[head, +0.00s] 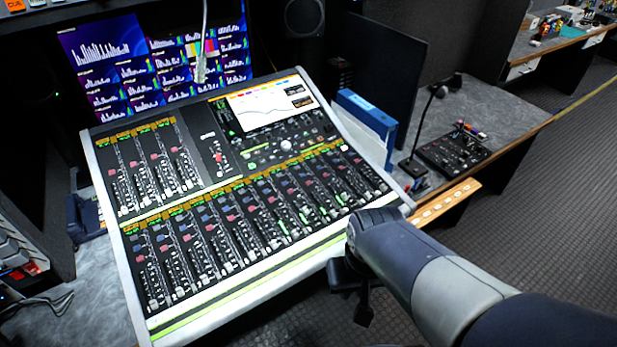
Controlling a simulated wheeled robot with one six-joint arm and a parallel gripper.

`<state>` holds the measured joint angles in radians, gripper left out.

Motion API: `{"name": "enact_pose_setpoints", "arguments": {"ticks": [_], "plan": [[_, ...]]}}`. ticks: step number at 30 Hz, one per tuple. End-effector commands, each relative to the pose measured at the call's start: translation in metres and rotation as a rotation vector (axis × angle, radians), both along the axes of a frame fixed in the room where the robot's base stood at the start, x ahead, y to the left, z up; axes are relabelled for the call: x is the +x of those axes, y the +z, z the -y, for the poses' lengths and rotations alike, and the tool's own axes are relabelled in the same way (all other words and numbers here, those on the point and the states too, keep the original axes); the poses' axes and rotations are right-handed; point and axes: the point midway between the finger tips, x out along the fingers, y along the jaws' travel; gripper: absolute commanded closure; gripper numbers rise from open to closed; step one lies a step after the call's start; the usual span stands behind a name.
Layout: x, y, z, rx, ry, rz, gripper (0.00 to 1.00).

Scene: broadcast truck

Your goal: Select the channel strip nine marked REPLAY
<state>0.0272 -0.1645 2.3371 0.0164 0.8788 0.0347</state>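The mixing console (206,150) fills the middle of the head view, with a white rim and a small screen (272,104) at its top right. A long lower bank of channel strips (240,222) runs across its front, each with red or blue buttons and a fader. A shorter bank (150,165) sits at upper left. The strip labels are too small to read, so I cannot tell which is REPLAY. My gripper (358,295) hangs at the console's front right edge, apart from the strips, pointing down. Its fingers are dark and partly hidden by my arm.
Monitors with graphs (150,65) stand behind the console. A blue binder (366,122) and a dark panel (380,70) stand at its right. A side desk (490,110) holds a small black control box (452,150) and a gooseneck microphone (425,120). Floor (530,220) is clear at right.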

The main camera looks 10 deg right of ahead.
Motion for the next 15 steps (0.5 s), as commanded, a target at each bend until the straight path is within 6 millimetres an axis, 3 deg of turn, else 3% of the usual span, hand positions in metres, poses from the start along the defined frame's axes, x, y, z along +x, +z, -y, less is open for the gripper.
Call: {"name": "enact_pose_setpoints", "arguments": {"ticks": [6, 15], "plan": [[0.0, 0.0, 0.0, 0.0, 0.0, 0.0, 1.0], [0.0, 0.0, 0.0, 0.0, 0.0, 0.0, 1.0]]}}
